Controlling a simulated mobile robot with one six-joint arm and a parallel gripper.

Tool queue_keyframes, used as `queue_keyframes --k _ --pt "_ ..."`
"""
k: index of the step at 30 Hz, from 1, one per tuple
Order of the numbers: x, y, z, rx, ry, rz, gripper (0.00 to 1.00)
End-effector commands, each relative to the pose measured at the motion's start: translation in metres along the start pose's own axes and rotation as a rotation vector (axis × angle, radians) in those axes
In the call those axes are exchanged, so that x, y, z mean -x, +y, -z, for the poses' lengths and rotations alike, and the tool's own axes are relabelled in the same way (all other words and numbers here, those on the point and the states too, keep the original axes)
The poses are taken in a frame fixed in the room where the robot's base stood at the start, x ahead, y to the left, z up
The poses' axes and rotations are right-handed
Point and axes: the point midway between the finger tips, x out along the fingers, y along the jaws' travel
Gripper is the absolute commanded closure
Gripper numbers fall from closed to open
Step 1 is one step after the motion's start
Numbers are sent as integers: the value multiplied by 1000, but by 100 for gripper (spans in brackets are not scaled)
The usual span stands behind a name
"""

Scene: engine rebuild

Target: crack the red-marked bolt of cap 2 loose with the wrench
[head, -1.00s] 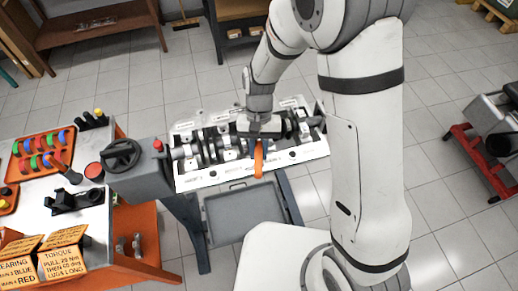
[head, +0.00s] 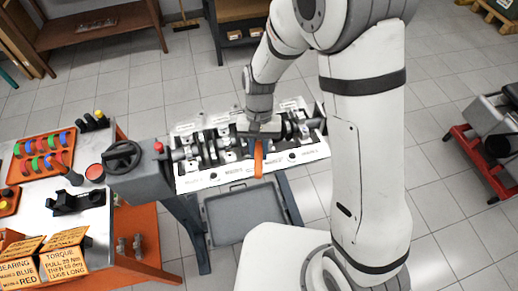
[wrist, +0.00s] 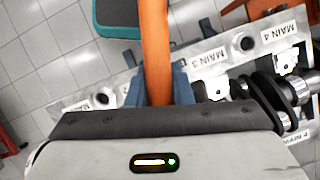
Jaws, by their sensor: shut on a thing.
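The wrench shows as an orange handle (head: 258,160) over the near edge of the engine block (head: 215,180). My gripper (wrist: 157,85) is shut on this handle, with one blue-grey finger on each side of it in the wrist view. In the head view my gripper (head: 259,140) is low over the block, right of its middle. The wrench's head is hidden, so I cannot tell whether it sits on a bolt. Cap 2 and its red-marked bolt cannot be made out. Labels MAIN 3 (wrist: 207,58) and MAIN 4 (wrist: 279,33) show on the block's rail.
The block is on a stand with a grey handwheel unit (head: 123,157) at its left and a grey tray (head: 243,212) below. A workbench (head: 90,225) at left holds an orange tray (head: 22,172) and sign boxes (head: 62,258). A red stand (head: 478,165) is at right.

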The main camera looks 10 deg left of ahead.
Motion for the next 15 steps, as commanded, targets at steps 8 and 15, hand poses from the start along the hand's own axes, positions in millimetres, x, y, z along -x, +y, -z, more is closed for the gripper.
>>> queue_keyframes --k 8,15 --pt "10 0 -4 0 1 1 100" --pt "21 0 -8 0 0 0 100"
